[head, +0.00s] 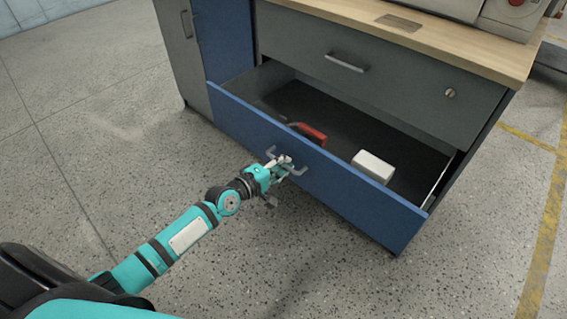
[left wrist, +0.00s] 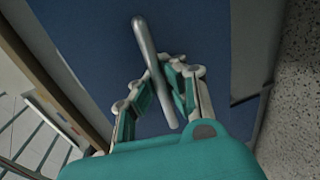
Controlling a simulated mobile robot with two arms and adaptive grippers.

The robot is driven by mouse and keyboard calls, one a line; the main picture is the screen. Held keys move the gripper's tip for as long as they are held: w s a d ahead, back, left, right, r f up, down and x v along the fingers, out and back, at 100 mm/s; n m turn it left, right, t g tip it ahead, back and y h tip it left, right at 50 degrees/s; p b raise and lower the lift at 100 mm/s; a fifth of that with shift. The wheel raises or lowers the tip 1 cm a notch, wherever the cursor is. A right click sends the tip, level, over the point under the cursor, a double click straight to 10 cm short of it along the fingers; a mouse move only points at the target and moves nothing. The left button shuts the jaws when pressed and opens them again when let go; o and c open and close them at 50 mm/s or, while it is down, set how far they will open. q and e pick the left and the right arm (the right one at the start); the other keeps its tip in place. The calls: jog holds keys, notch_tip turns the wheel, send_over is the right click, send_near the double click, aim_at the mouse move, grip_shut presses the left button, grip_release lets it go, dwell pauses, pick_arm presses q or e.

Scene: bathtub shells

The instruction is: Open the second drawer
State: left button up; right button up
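The second drawer has a blue front (head: 345,183) and is pulled well out of the cabinet, below the closed grey top drawer (head: 400,85). Its grey bar handle (head: 299,171) is on the left half of the front. My left gripper (head: 284,163) is at this handle. In the left wrist view, the handle (left wrist: 144,38) runs between the two fingers of my left gripper (left wrist: 160,82), which look closed on it. My right gripper is in neither view.
Inside the drawer lie a red object (head: 312,132) and a white box (head: 373,166). The wooden worktop (head: 430,35) carries a grey machine (head: 510,15) at the back right. The speckled floor (head: 120,120) is clear to the left and in front.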

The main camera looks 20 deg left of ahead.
pick_arm(q)
jog(key=o, duration=0.5)
jog(key=shift+o, duration=0.2)
jog(key=shift+s, duration=0.1)
jog(key=v, duration=1.2)
jog(key=shift+d, duration=0.1)
